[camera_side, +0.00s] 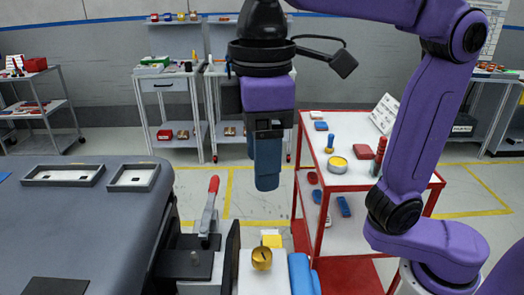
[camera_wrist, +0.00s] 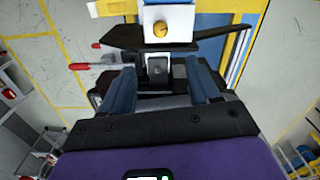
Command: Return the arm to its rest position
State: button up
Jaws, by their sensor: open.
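My gripper (camera_side: 266,185) hangs pointing down in the side view, above and apart from the fixture with the white block (camera_side: 250,280). In the wrist view its two blue fingers (camera_wrist: 160,85) stand wide apart with nothing held between them. A brass knob (camera_side: 262,258) sits on the white block, and it also shows in the wrist view (camera_wrist: 160,29). A toggle clamp with a red handle (camera_side: 212,190) stands upright left of the gripper. My purple arm is raised and bent at the right of the side view.
A large dark grey dashboard panel (camera_side: 90,220) fills the left. A red-framed cart (camera_side: 345,175) with small parts stands right of the gripper. A blue part (camera_side: 302,275) is beside the white block. Shelved carts (camera_side: 165,85) stand along the back wall, with open floor before them.

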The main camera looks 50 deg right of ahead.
jog(key=shift+f, duration=0.1)
jog(key=s+d+f+n, duration=0.1)
jog(key=s+d+f, duration=0.3)
jog(key=d+f, duration=0.6)
jog(key=s+d+f, duration=0.4)
jog(key=d+f, duration=0.5)
jog(key=d, duration=0.1)
jog(key=shift+s+d+f+n, duration=0.2)
jog(key=shift+d+f+n, duration=0.15)
jog(key=shift+d+n, duration=0.05)
notch_tip(320, 180, up, 19)
jog(key=n, duration=0.7)
send_over(262, 253)
notch_tip(262, 253, down, 17)
jog(key=shift+r, duration=0.1)
